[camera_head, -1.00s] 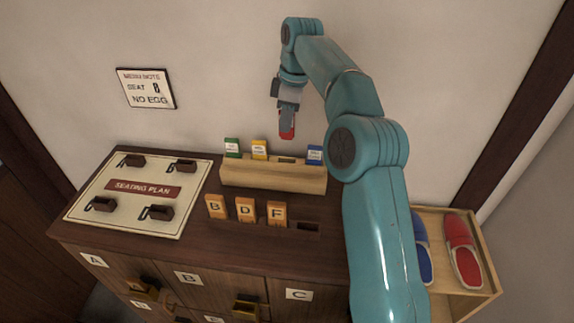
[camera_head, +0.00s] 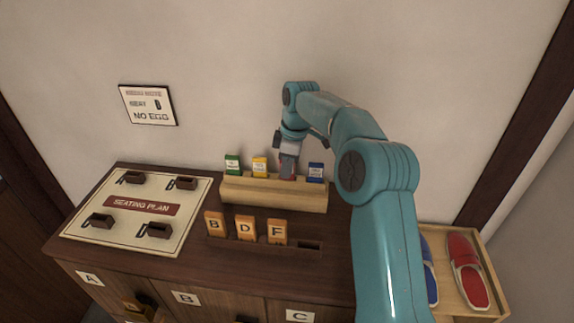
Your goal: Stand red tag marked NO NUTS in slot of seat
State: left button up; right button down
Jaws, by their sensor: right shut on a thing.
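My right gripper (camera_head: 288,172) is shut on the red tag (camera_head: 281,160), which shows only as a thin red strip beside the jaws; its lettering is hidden. The gripper points down at the wooden rack (camera_head: 273,197), between the yellow tag (camera_head: 260,167) and the blue tag (camera_head: 315,172). I cannot tell whether the red tag's lower edge is in the rack. The seating plan board (camera_head: 89,228) lies at the left of the cabinet top with several dark seat holders, one of them at its front right (camera_head: 158,231). My left gripper is out of view.
A green tag (camera_head: 232,164) stands at the rack's left end. Orange tags B (camera_head: 214,223), D (camera_head: 245,227) and F (camera_head: 277,232) stand in front, beside an empty slot (camera_head: 308,246). A wall notice (camera_head: 148,105) reads NO EGG. Slippers (camera_head: 466,272) lie on a shelf at right.

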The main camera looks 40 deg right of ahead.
jog(key=shift+f, duration=0.3)
jog(key=c, duration=1.1)
grip_release()
jog(key=shift+f+b, duration=0.1)
jog(key=shift+b, duration=0.55)
jog(key=r, duration=0.6)
jog(key=shift+s+d+p, duration=0.2)
jog(key=shift+d+p, duration=0.1)
jog(key=shift+p, duration=0.05)
notch_tip(320, 180, up, 10)
jog(key=s+d+p, duration=0.1)
jog(key=p, duration=0.4)
jog(key=shift+s+r, duration=0.2)
jog(key=shift+r, duration=0.05)
